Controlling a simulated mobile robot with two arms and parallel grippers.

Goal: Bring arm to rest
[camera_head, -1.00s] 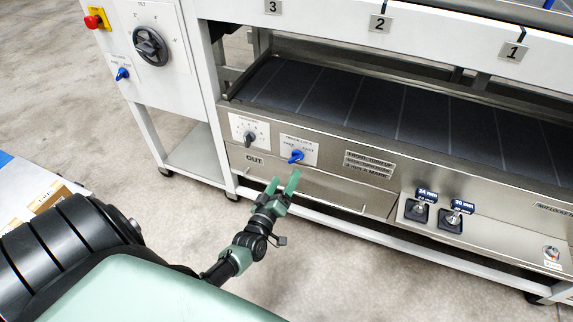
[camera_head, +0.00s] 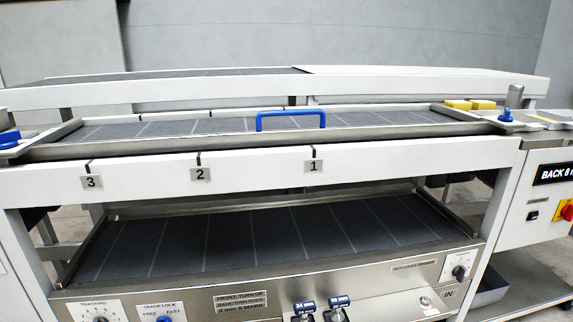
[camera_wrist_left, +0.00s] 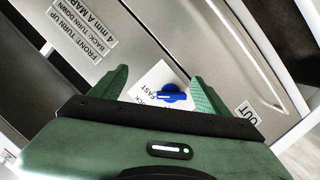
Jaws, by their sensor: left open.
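My left gripper (camera_wrist_left: 160,92) shows in the left wrist view with its two green fingers spread apart and nothing held between them. Beyond and between the fingertips is the blue track lock knob (camera_wrist_left: 172,95) on its white label plate; I see a gap to it but cannot tell how large. The same track lock plate (camera_head: 159,309) shows at the bottom edge of the head view. Neither of my arms shows in the head view now.
The roller sheeter has a lower dark belt (camera_head: 260,235), an upper belt with a blue handle (camera_head: 291,114), and a white rail numbered 3, 2, 1. Yellow blocks (camera_head: 470,104) lie at upper right.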

